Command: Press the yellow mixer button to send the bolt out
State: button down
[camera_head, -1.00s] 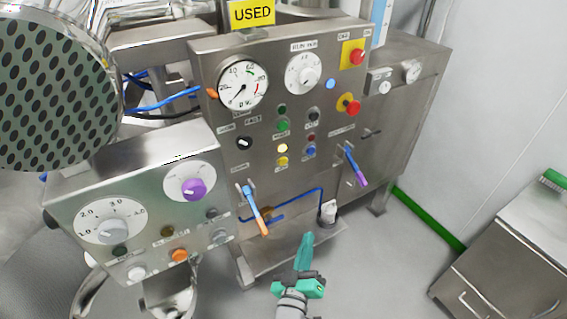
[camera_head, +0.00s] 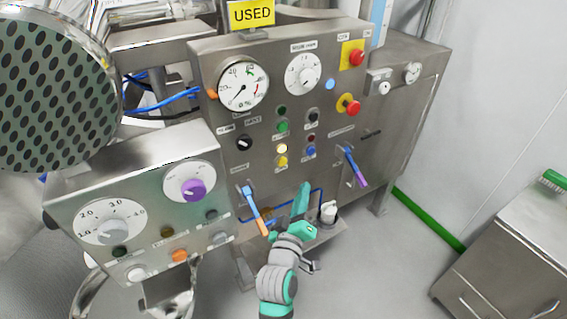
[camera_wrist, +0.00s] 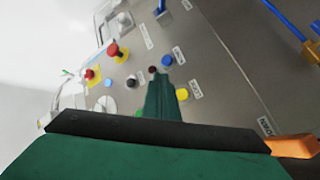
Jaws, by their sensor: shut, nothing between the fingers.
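The yellow button (camera_head: 282,161) is on the steel control panel (camera_head: 225,130), just below a lit yellow lamp (camera_head: 282,148). In the wrist view the yellow button (camera_wrist: 182,94) shows just right of my fingertips. My gripper (camera_head: 304,187) is shut and empty, its teal fingers pointing up in front of the lower panel. In the head view its tips appear below and a little right of the button, and look apart from it. In the wrist view my gripper (camera_wrist: 158,77) covers part of the panel beside the button. I cannot make out a bolt.
Close to the yellow button are a blue button (camera_head: 310,151) and a green button (camera_head: 282,126). An orange-tipped lever (camera_head: 256,210) and a purple-tipped lever (camera_head: 355,166) stick out on either side of my gripper. Red stop buttons (camera_head: 348,104) sit upper right.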

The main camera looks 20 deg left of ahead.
aim_at(282, 162)
jog(key=shift+w, duration=0.1)
jog(key=w+a, duration=0.5)
jog(key=a, duration=0.2)
jog(key=shift+w, duration=0.15)
jog(key=shift+w+a, duration=0.1)
dwell(2.1)
jog(key=shift+w+a, duration=0.15)
jog(key=shift+a, duration=0.05)
jog(key=shift+w+a, duration=0.25)
jog(key=shift+a, duration=0.1)
dwell(0.9)
dwell(0.3)
jog(key=shift+s+d, duration=0.55)
jog(key=shift+d, duration=0.15)
